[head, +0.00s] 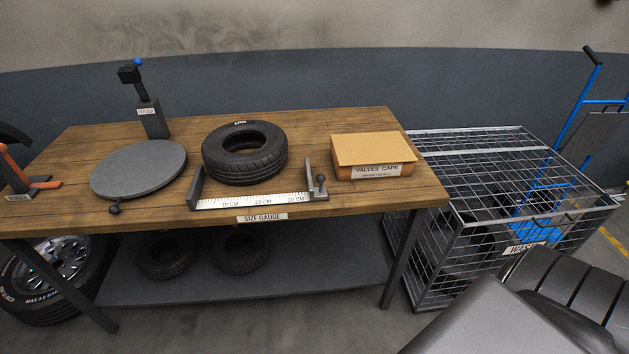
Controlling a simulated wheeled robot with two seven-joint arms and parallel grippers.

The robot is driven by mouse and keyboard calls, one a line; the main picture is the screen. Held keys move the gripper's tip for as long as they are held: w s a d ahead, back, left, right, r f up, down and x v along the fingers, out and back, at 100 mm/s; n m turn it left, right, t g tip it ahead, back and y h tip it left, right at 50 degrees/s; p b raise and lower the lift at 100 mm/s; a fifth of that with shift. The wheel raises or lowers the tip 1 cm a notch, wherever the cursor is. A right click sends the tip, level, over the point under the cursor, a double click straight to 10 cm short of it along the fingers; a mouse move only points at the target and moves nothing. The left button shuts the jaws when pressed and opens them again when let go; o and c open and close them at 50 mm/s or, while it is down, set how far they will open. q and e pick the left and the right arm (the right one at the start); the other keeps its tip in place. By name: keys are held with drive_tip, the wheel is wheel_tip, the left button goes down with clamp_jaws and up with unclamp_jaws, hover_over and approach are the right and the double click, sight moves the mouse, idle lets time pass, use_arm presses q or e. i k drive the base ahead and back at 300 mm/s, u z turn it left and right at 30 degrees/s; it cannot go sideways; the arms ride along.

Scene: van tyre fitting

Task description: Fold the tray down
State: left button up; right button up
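No part is clearly marked as the tray. A blue hand truck (566,128) stands at the right, behind the waste cage, with a black handle on top. A flat dark grey panel (600,136) stands steeply upright at its frame; it may be the tray, but I cannot tell for sure. The hand truck's lower blue part (537,233) shows through the cage wires and is partly hidden. Neither my left nor my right gripper is in view.
A wire waste cage (470,151) stands between the wooden bench (330,118) and the hand truck. The bench holds a round grey plate (138,168), a tyre (244,152), a size gauge (255,200) and a valve caps box (372,150). A large dark shape covers the lower right.

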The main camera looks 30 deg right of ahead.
sight(596, 128)
drive_tip(key=z, duration=3.25)
drive_tip(key=i, duration=1.45)
drive_tip(key=z, duration=0.7)
drive_tip(key=i, duration=2.35)
drive_tip(key=u, duration=0.85)
drive_tip(key=i, duration=2.2)
drive_tip(key=u, duration=0.9)
